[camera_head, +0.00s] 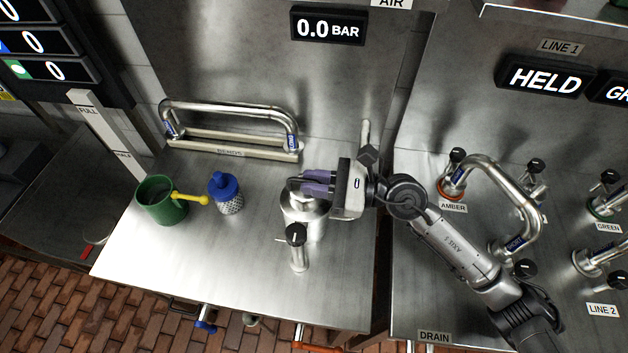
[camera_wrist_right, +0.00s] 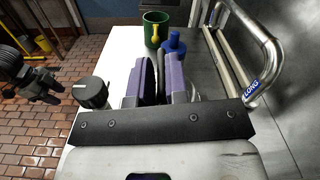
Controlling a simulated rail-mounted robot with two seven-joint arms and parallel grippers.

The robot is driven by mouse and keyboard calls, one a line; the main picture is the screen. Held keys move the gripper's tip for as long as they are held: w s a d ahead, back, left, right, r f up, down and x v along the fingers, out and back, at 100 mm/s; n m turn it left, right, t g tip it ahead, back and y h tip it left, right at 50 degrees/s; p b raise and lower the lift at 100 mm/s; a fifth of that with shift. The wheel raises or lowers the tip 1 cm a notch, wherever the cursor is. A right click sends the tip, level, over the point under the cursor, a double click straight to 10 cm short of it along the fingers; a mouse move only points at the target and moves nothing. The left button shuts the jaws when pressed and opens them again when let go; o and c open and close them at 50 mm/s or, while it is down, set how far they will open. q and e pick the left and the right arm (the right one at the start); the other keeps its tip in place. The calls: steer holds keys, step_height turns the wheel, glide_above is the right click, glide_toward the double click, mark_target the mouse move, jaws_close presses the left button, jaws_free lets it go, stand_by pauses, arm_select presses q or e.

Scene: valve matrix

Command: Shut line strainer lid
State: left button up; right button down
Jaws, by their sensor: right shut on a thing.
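The line strainer (camera_head: 303,222) is a steel, round-bodied vessel on the bench, partly hidden under my right gripper. My right gripper (camera_head: 318,184) reaches over its top from the right, with purple-padded fingers pointing left. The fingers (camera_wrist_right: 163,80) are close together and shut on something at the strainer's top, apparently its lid. The fingers hide the grip, so I cannot tell how the lid sits. A blue-capped mesh basket (camera_head: 227,194) stands left of the strainer, apart from it. My left gripper is not in the head view.
A black-knobbed valve (camera_head: 297,243) stands in front of the strainer. A long pipe (camera_head: 230,109) lies in a rack behind. Pipe and valves (camera_head: 500,190) fill the right panel. The front-left bench is clear.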

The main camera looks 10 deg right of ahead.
steer(key=shift+f, duration=0.25)
steer(key=c, duration=1.2)
jaws_free()
steer(key=shift+d+r, duration=0.1)
steer(key=b+v, duration=0.1)
steer(key=v, duration=1.2)
steer(key=shift+d, duration=0.4)
steer(key=shift+s, duration=0.1)
